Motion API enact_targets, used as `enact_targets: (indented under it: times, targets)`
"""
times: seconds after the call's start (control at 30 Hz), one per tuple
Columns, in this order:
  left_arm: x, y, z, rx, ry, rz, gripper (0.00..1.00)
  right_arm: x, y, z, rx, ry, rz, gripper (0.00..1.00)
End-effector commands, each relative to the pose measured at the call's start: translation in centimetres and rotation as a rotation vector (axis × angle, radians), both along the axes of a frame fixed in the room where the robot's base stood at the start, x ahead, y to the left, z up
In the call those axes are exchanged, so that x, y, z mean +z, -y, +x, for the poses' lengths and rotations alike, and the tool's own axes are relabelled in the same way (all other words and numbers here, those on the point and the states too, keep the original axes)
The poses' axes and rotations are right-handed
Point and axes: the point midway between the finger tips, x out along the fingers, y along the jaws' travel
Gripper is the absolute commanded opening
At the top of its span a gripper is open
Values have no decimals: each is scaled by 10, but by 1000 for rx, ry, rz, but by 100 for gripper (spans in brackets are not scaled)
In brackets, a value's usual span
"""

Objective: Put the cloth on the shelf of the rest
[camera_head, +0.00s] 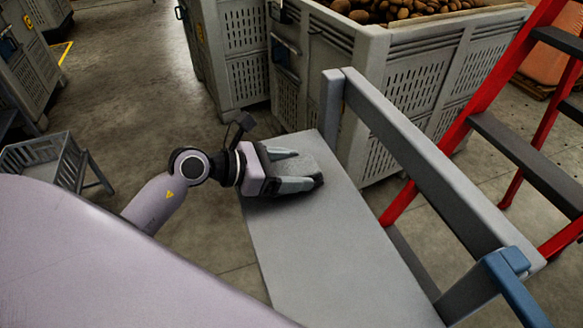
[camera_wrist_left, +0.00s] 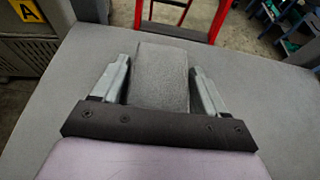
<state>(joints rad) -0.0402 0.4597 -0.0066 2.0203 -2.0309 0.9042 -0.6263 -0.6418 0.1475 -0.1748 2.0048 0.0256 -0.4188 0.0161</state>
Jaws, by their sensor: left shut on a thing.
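My left gripper (camera_head: 308,166) is low over the left end of a flat grey board (camera_head: 325,255), which looks like the shelf of the rest. Its fingers are shut on a grey folded cloth (camera_wrist_left: 160,78), seen in the wrist view as a thick pad with a finger on each side. The cloth is hard to pick out from the grey board in the head view. I cannot tell whether it touches the board. The rest's grey rail (camera_head: 420,155) runs along the board's right side. My right gripper is not in view.
A large grey crate of potatoes (camera_head: 415,75) stands behind the board. A red stepladder (camera_head: 480,110) is at the right, beyond the rail. A blue part (camera_head: 510,265) sits at the rail's near end. A small grey crate (camera_head: 50,165) is at the left. The board's near part is bare.

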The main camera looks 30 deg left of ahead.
Motion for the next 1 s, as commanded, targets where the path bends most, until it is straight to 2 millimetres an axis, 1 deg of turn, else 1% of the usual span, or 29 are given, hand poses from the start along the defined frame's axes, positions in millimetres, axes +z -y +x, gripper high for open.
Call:
enact_targets:
  times: [0.07, 0.1, 0.17, 0.2, 0.43, 0.57, 0.67, 1.0]
  targets:
    - [-3, 0, 0, 0, 1, 1, 42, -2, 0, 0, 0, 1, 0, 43]
    - [-3, 0, 0, 0, 1, 1, 76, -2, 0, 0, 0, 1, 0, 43]
    - [-2, 0, 0, 0, 0, 0, 96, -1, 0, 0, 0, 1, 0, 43]
    - [-2, 0, 0, 0, 0, 0, 98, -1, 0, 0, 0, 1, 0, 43]
    - [-2, 0, 0, 0, 0, 0, 98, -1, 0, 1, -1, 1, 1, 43]
    - [2, -1, 0, 1, 1, 1, 98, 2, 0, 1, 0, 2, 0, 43]
    - [4, -9, -9, 2, 0, 4, 98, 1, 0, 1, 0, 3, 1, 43]
    - [28, -48, -53, 1, -3, 3, 98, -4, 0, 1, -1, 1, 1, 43]
